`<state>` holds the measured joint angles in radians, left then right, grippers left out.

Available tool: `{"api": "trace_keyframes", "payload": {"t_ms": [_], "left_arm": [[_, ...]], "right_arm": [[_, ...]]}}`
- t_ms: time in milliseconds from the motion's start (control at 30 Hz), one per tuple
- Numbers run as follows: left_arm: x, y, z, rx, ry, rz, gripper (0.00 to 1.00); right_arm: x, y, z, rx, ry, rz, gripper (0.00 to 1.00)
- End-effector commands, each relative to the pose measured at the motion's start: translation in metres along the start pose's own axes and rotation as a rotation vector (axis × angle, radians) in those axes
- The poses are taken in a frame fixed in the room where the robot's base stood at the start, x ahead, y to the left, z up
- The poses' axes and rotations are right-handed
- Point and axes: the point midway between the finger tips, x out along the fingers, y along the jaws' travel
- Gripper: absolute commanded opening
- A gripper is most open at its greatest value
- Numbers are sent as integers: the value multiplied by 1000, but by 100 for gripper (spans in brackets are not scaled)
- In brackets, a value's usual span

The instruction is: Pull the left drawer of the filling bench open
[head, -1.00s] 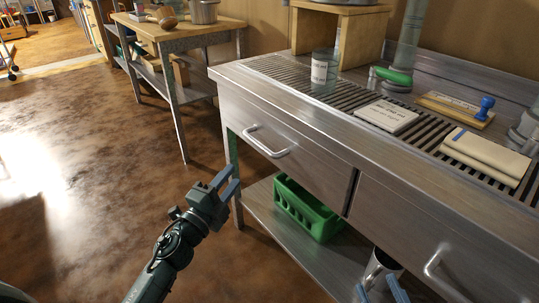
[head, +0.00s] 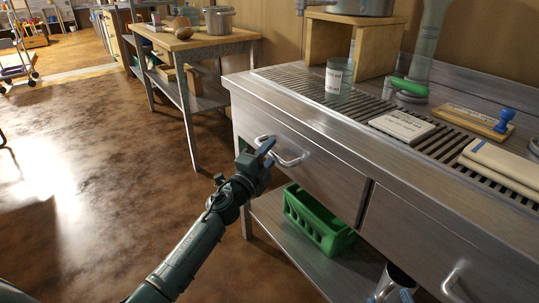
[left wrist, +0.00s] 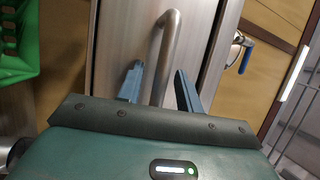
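The left drawer (head: 325,170) of the steel filling bench (head: 300,105) appears closed, its front flush with the bench. Its bar handle (head: 293,162) sticks out from the front. My left gripper (head: 266,147) is at the left end of this handle in the head view. In the left wrist view my left gripper (left wrist: 158,88) is open, with one finger on each side of the handle bar (left wrist: 164,45). The fingers look apart from the bar. A small blue tip of my right gripper (head: 406,296) shows at the bottom edge; the rest is out of frame.
A green crate (head: 318,222) and a metal cup (head: 393,284) are on the lower shelf. Open floor (head: 90,190) is at left.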

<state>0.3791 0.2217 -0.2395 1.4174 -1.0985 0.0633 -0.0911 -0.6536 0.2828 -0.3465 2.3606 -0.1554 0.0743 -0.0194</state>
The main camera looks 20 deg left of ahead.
Motion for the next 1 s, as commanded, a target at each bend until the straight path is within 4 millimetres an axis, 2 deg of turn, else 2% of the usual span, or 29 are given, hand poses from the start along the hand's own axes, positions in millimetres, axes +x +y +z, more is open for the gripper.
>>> {"api": "trace_keyframes", "payload": {"t_ms": [267,700,1000], "left_arm": [[1,0,0,-1,0,-1,35],[1,0,0,-1,0,-1,0],[1,0,0,-1,0,0,0]], "right_arm": [[0,0,-2,3,4,-1,36],[0,0,-3,3,5,-1,36],[0,0,-3,3,4,-1,36]]}}
